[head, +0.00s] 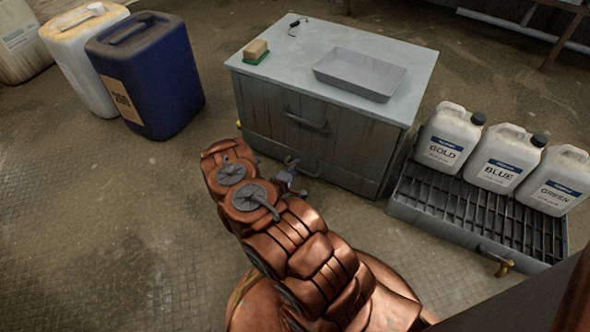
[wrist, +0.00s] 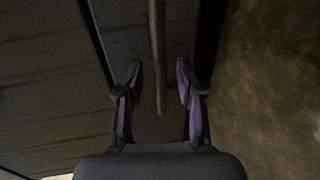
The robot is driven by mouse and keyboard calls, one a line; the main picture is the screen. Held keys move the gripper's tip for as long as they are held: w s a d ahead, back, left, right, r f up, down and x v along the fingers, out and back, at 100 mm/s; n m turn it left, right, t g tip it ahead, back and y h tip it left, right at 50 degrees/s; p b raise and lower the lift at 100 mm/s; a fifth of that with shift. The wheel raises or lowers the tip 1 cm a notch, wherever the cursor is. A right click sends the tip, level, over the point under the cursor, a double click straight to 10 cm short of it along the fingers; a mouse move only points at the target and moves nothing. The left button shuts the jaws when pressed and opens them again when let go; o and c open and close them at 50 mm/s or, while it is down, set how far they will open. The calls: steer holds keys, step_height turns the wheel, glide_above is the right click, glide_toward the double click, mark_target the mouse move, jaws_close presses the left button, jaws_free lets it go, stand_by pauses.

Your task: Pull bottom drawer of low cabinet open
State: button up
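The low grey cabinet (head: 345,85) stands in the middle of the head view, with a bar handle (head: 305,122) on its upper drawer. The bottom drawer's front (head: 335,178) is partly hidden behind my arm and gripper. My gripper (head: 292,165) is low in front of the cabinet at the bottom drawer. In the wrist view my gripper (wrist: 158,80) is open, and the bottom drawer's bar handle (wrist: 158,50) runs between its two fingers. Gaps show on both sides of the bar. The drawer looks shut.
A grey tray (head: 360,74) and a sponge block (head: 256,49) lie on the cabinet top. White jugs (head: 500,160) stand on a grated spill tray (head: 470,215) at the right. A blue drum (head: 150,80) stands at the left. The floor before the cabinet's left side is clear.

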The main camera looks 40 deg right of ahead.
jaws_close()
stand_by(0.4)
stand_by(0.4)
